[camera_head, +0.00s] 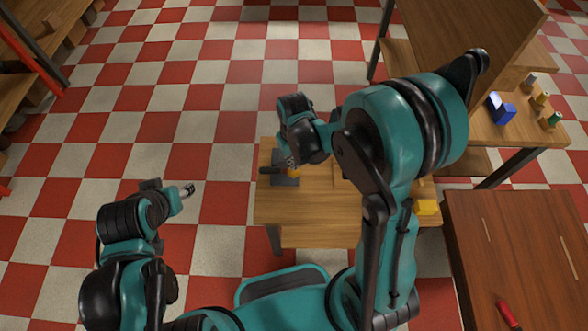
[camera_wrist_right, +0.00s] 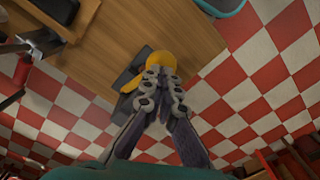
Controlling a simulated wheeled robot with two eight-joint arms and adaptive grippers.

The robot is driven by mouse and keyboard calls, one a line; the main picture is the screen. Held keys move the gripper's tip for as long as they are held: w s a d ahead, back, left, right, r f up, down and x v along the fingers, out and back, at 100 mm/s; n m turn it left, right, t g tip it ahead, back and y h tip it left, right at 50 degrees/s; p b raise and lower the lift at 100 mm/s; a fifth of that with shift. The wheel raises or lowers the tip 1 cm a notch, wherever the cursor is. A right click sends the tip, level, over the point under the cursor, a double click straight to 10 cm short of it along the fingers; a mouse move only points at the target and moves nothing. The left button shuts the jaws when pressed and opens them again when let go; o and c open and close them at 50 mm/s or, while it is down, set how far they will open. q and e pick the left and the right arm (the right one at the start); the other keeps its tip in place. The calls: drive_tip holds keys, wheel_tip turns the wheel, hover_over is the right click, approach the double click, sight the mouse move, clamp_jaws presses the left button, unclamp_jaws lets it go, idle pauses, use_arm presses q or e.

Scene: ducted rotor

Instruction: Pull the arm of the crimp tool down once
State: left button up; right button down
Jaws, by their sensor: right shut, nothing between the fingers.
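The crimp tool stands near the left edge of a small wooden table, with a dark grey base (camera_head: 285,181), a black bar (camera_head: 269,170) pointing left and an orange part (camera_head: 295,172). In the right wrist view its rounded yellow-orange part (camera_wrist_right: 163,60) and dark base (camera_wrist_right: 125,79) lie just past my fingertips. My right gripper (camera_head: 291,161) is shut and empty, close over the tool; whether it touches the orange part I cannot tell. It partly hides the tool. My left gripper (camera_head: 188,190) hangs over the floor left of the table, too small to read.
The small table (camera_head: 318,235) has bare wood at its front. A yellow block (camera_head: 427,207) lies at its right, behind my right arm. A bench with a blue item (camera_head: 501,107) stands right, and a brown table (camera_head: 510,250) front right. The floor at left is clear.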

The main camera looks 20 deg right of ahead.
sight(294, 173)
drive_tip(key=shift+s+f, duration=0.1)
drive_tip(key=shift+f, duration=0.15)
drive_tip(key=shift+s+a+f+b, duration=0.15)
drive_tip(key=shift+s+f+b, duration=0.25)
drive_tip(key=shift+f+b, duration=0.4)
drive_tip(key=shift+s+a+f+b, duration=0.1)
drive_tip(key=shift+s+f+b, duration=0.25)
drive_tip(key=shift+f+b, duration=0.5)
drive_tip(key=shift+s+f+b, duration=0.15)
drive_tip(key=shift+f+b, duration=0.7)
drive_tip(key=shift+f, duration=0.05)
